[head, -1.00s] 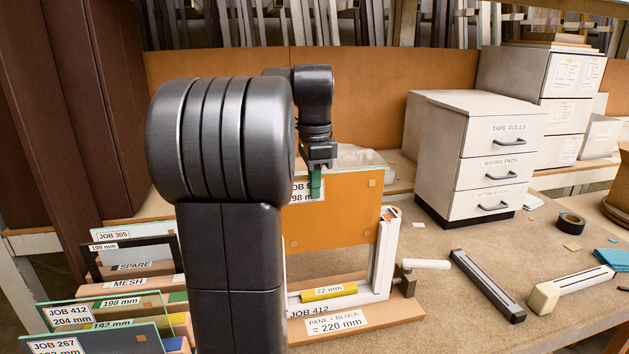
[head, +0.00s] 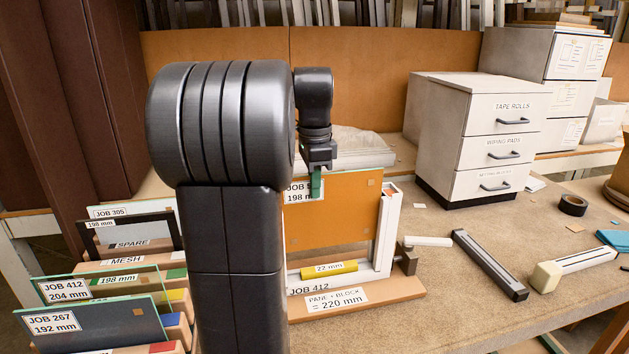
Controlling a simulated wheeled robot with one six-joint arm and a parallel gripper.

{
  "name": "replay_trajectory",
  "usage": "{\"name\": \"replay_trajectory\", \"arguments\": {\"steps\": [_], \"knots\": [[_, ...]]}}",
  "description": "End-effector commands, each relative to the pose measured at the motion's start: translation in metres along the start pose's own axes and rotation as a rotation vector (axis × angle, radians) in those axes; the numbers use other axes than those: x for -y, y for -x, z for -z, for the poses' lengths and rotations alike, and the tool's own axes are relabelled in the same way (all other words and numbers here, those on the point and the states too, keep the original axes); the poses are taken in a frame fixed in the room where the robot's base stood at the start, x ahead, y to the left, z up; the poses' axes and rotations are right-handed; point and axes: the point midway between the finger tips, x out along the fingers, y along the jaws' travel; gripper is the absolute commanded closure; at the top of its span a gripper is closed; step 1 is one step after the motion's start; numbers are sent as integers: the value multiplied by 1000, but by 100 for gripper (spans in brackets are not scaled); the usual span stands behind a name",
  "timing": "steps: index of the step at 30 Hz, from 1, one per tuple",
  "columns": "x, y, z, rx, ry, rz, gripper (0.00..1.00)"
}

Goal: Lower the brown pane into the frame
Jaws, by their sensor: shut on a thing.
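The brown pane (head: 345,215) is an orange-brown sheet with a white label reading 198 mm at its upper left. My gripper (head: 316,184) is shut on its top edge, near that label. The pane hangs upright within the white frame (head: 388,230), labelled JOB 412. A gap shows between the pane's lower edge and the yellow 22 mm block (head: 330,269) on the frame's bottom rail. The frame's left side is hidden behind my arm, so I cannot tell how the pane sits there.
A rack of labelled panes (head: 95,290) stands at the lower left. A clamp (head: 406,258) is at the frame's right foot. Dark and light bars (head: 489,264) lie on the bench at right. A white drawer cabinet (head: 480,140) stands behind.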

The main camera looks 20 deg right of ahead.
Motion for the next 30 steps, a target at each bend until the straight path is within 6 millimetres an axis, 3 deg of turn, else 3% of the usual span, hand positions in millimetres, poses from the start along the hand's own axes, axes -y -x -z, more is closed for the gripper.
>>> {"name": "replay_trajectory", "arguments": {"steps": [30], "knots": [[0,-66,0,-1,0,1,100]]}}
